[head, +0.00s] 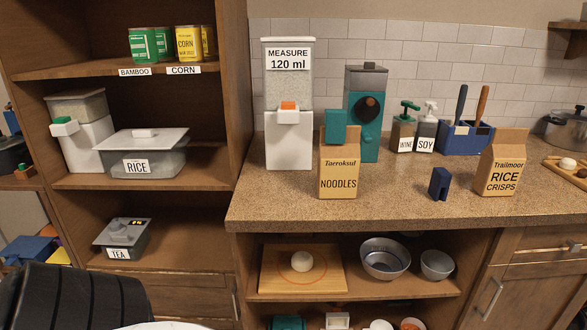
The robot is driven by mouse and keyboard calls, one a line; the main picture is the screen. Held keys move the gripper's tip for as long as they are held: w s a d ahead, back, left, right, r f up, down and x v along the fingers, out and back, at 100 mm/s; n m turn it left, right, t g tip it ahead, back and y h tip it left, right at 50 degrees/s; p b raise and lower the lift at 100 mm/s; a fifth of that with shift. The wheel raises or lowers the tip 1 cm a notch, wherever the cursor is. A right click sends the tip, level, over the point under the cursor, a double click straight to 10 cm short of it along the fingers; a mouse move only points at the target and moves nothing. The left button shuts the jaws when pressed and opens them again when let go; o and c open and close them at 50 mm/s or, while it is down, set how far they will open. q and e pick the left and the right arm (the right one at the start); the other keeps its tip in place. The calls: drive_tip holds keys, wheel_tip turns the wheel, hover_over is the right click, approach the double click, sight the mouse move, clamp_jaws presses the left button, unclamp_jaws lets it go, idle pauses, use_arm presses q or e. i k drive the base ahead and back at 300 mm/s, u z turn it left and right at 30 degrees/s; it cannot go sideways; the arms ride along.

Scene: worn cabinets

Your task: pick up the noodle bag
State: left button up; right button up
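The noodle bag (339,176) is a tan paper bag labelled "Tarroksul NOODLES". It stands upright near the front edge of the speckled counter (290,208). A teal block (336,126), which looks like a clip, shows at its top edge. Neither of my grippers shows in the head view. A black ribbed part of mine is at the bottom left, well away from the bag.
Behind the bag stand a white measuring dispenser (289,140) and a teal machine (365,125). To its right are a small dark blue clip-like object (440,184) and a rice crisps bag (502,163). An open shelf unit (215,150) stands left. The counter front beside the bag is clear.

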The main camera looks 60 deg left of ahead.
sight(339, 166)
drive_tip(key=u, duration=1.85)
